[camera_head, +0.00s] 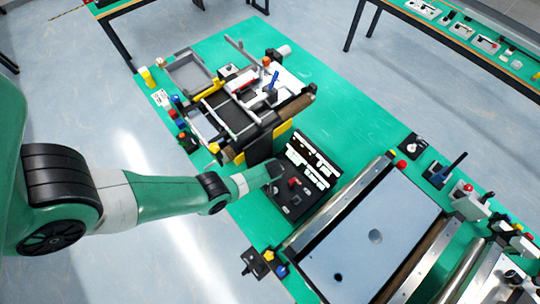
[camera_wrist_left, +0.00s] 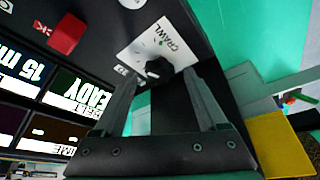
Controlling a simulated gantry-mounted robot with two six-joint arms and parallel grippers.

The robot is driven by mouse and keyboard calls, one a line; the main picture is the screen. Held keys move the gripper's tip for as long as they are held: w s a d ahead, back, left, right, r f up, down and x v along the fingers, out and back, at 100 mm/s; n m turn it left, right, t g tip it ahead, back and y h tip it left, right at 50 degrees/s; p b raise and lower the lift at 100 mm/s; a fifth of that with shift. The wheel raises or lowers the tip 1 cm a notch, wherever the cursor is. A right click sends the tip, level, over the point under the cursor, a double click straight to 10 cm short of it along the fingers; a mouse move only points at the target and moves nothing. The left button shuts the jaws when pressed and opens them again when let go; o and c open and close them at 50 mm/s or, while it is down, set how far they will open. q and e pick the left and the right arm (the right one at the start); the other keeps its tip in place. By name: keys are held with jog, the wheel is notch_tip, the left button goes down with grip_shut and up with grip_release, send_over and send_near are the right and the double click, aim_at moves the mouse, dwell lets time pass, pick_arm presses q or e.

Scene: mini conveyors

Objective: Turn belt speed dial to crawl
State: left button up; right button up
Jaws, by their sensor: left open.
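The belt speed dial is a black knob (camera_wrist_left: 157,68) on a white plate (camera_wrist_left: 150,42) marked CRAWL in the left wrist view. I cannot tell where the knob points. My left gripper (camera_wrist_left: 162,76) is open, its two fingertips on either side of the knob, with no clear sign of a grip. In the head view my left gripper (camera_head: 270,172) is over the left edge of the black control panel (camera_head: 292,212) and hides the dial there. My right gripper is not in view.
A red switch (camera_wrist_left: 67,33) and lit displays (camera_wrist_left: 85,92) share the panel. A small conveyor (camera_head: 238,117) stands behind the panel, and a large grey belt (camera_head: 365,225) lies to its right. Bare green table shows at the back (camera_head: 345,120).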

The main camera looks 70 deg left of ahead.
pick_arm(q)
jog(key=shift+c, duration=0.2)
grip_shut()
jog(key=shift+m, duration=0.3)
jog(key=shift+s+m+t+p, duration=0.15)
jog(key=shift+m+t+p, duration=0.35)
jog(key=shift+m, duration=0.7)
jog(key=m+t+h, duration=0.1)
jog(key=m, duration=0.2)
jog(key=shift+s+a+m, duration=0.1)
jog(key=shift+a+m, duration=0.05)
jog(key=shift+m, duration=0.15)
jog(key=m+h, duration=0.1)
jog(key=m, duration=0.1)
jog(key=shift+a+m+t, duration=0.1)
jog(key=shift+m+t, duration=0.2)
jog(key=shift+t, duration=0.1)
jog(key=shift+m+h+b, duration=0.3)
jog(key=shift+m+h, duration=0.4)
jog(key=shift+m, duration=1.1)
